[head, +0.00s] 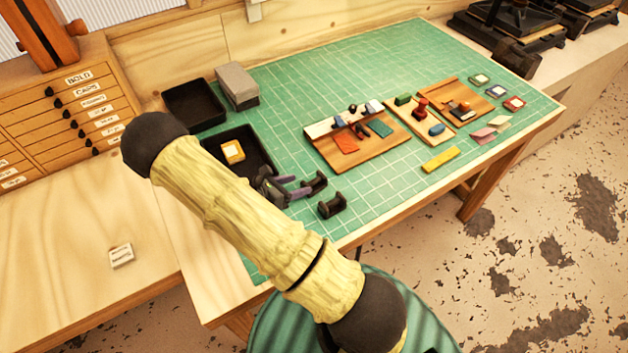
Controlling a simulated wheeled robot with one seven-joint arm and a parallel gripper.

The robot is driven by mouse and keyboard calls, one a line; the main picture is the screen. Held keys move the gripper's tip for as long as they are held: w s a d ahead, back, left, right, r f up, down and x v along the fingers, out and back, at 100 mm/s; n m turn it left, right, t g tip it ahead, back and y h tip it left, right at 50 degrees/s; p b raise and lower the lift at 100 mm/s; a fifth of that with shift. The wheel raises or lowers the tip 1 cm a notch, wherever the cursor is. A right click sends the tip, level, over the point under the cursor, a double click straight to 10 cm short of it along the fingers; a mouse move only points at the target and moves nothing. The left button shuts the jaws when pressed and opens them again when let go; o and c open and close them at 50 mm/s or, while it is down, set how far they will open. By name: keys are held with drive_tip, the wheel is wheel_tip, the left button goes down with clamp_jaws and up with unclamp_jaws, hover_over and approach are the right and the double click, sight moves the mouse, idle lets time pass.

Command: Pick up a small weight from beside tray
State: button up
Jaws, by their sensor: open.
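A small dark weight (332,207) stands on the green cutting mat near its front edge, to the right of a black tray (262,143). A second similar dark weight (318,181) is just behind it. My gripper (302,186) is low over the mat at the tray's front right corner. Its two fingers are apart and point right, toward the second weight, with nothing seen held between them. Whether the fingertips touch that weight I cannot tell. My arm hides the front left part of the tray. A yellow-orange block (233,151) lies in the tray.
A second black tray (190,105) and a grey box (237,86) stand behind. Wooden boards (372,152) with small tools and pieces lie right of the weights. A yellow bar (440,159) lies near the front edge. The mat (315,85) is bare toward the back.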

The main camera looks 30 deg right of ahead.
sight(313, 182)
drive_tip(key=shift+x, duration=1.05)
drive_tip(key=shift+d+f+p, duration=0.1)
drive_tip(key=shift+d+p, duration=0.4)
drive_tip(key=shift+p, duration=0.2)
drive_tip(key=p+x, duration=0.1)
drive_tip(key=x, duration=0.1)
drive_tip(key=p+x, duration=0.1)
drive_tip(key=x, duration=0.1)
drive_tip(key=shift+f, duration=0.4)
drive_tip(key=shift+c, duration=0.5)
clamp_jaws()
